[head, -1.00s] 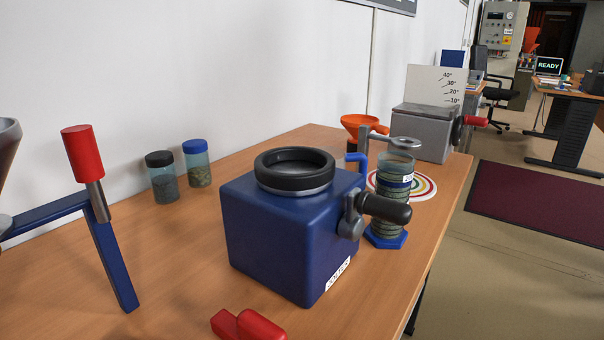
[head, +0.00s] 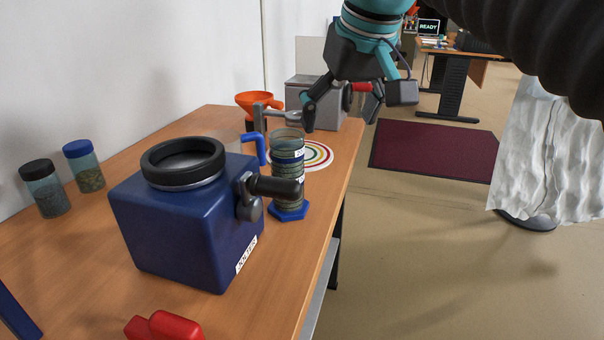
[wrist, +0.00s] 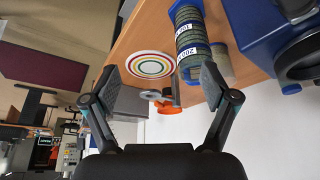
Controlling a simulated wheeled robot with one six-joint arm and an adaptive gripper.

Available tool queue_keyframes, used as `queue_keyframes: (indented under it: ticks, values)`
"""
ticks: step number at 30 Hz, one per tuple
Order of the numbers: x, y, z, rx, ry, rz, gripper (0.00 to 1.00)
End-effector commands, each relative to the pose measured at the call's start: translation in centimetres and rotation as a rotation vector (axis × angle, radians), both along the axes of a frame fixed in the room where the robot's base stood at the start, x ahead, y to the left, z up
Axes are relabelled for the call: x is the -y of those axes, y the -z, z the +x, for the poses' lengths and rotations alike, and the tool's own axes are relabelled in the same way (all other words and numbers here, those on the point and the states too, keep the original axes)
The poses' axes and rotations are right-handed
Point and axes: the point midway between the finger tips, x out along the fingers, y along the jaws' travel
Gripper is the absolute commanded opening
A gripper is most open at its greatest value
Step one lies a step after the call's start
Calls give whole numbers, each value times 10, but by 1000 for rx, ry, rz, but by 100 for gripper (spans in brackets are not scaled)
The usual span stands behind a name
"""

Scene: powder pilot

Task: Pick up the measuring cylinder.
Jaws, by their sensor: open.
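The measuring cylinder (head: 288,179) is clear, filled with grey-green grains, with blue bands, white labels and a blue hexagonal base. It stands upright near the table's right edge, beside the blue box; the box's black handle partly covers its lower side. In the wrist view the cylinder (wrist: 188,34) appears upside down at top centre. My gripper (head: 340,113) is open and empty, above and to the right of the cylinder in the head view, apart from it. In the wrist view my gripper's (wrist: 160,78) fingers are spread, the right fingertip appearing near the cylinder's top end.
The blue box (head: 185,235) with a black ring stands left of the cylinder. A blue handle (head: 262,150), metal arm (head: 275,113), orange funnel (head: 259,103) and grey box (head: 318,110) are close by. Two jars and red handles (head: 165,327) are further off. The target disc (head: 318,155) is bare.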

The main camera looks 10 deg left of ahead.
Motion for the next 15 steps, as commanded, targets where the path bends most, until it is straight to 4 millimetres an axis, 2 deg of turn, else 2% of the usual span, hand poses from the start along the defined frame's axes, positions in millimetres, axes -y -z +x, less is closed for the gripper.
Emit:
queue_keyframes:
  ticks: [1, 3, 8, 11, 15]
  values:
    - [-17, -13, 3, -2, -36, -2, 85]
    - [-34, -26, 3, -7, -75, -5, 85]
    - [-58, -43, 1, -13, -130, -10, 85]
    - [-64, -44, 1, -14, -142, -11, 85]
    - [-68, -28, 5, -17, -143, -13, 85]
